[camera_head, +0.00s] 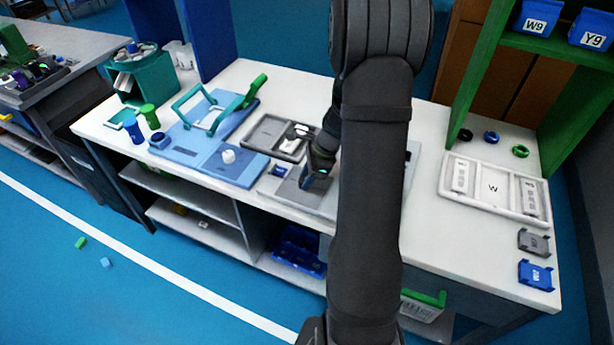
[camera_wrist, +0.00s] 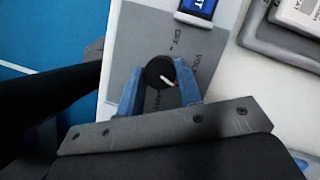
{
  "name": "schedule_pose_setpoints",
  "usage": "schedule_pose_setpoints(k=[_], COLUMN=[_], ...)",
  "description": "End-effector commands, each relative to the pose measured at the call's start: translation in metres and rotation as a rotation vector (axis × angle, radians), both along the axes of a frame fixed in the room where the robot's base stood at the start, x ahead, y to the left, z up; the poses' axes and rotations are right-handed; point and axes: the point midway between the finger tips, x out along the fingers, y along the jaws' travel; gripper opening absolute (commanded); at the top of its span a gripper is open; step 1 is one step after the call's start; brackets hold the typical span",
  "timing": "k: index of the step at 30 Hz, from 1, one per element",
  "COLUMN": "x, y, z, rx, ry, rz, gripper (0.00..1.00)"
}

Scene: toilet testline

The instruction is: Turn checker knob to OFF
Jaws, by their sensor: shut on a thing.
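The checker is a grey panel (camera_wrist: 126,55) with a small blue screen (camera_wrist: 198,8) at its top, seen in the wrist view; the screen also shows in the head view (camera_head: 280,170). Its round black knob (camera_wrist: 157,68) has a white pointer mark directed to the lower right, away from the OFF print above the knob. Other print runs along the right side. My gripper (camera_wrist: 160,84) has its blue fingers shut on the knob, one on each side. In the head view my gripper (camera_head: 316,174) is down at the panel, and the knob is hidden there.
A light-blue fixture (camera_head: 180,140) with a teal handle stands left of the checker. A dark grey tray (camera_head: 262,132) with white parts lies behind it. A white tray (camera_head: 447,180) and blue and grey holders are at the right. The front table edge is close.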

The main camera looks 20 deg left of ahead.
Motion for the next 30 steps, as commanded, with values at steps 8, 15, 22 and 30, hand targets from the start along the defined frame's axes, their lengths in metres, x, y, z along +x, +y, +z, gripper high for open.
schedule_pose_setpoints(k=[8, 15, 22, 30], x=[0.0012, 0.0021, 0.0024, 0.0026], y=[0.0016, 0.0028, 0.0042, 0.0057], z=[-0.0003, -0.0003, -0.0003, -0.0001], rx=[0.001, 0.001, 0.001, 0.001], ry=[0.001, 0.002, 0.002, 0.002], rz=[0.211, 0.440, 0.658, 0.916], gripper=[0.10, 0.10, 0.10, 0.10])
